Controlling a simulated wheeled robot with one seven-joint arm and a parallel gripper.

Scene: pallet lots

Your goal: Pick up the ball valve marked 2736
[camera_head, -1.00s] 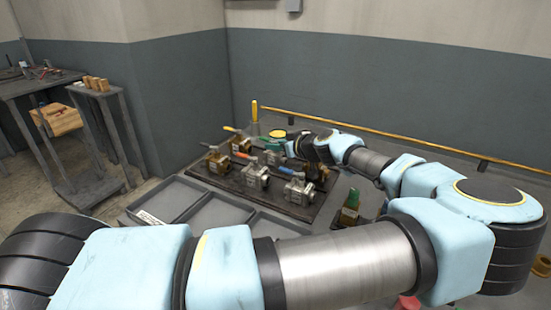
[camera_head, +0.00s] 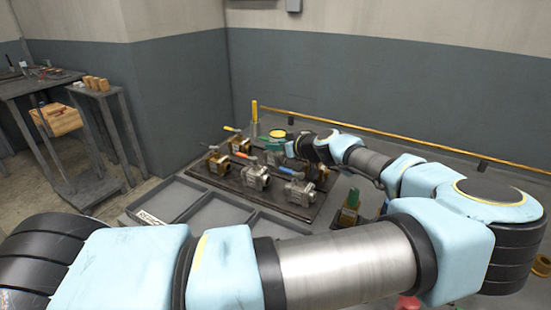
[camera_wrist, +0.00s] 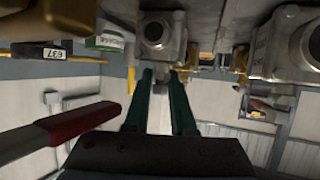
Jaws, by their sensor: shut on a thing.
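Several metal ball valves with coloured handles stand on a dark board (camera_head: 225,184) in the head view. No number 2736 can be read on any of them. My gripper (camera_head: 272,144) is at the back right of the board, low among the valves. In the wrist view my gripper's two green fingers (camera_wrist: 162,75) reach up to a grey metal valve (camera_wrist: 155,32) with a round bore and are shut on it. The fingertips hide part of it, and I cannot tell whether it is clear of the board. Another grey valve (camera_wrist: 300,45) is close at the right.
A red handle (camera_wrist: 85,118) crosses the wrist view's left side, near my gripper. A grey compartment tray (camera_head: 215,212) lies in front of the board. A yellow upright post (camera_head: 254,111) and a yellow rail (camera_head: 400,142) are behind. A green-topped item (camera_head: 351,200) stands at right.

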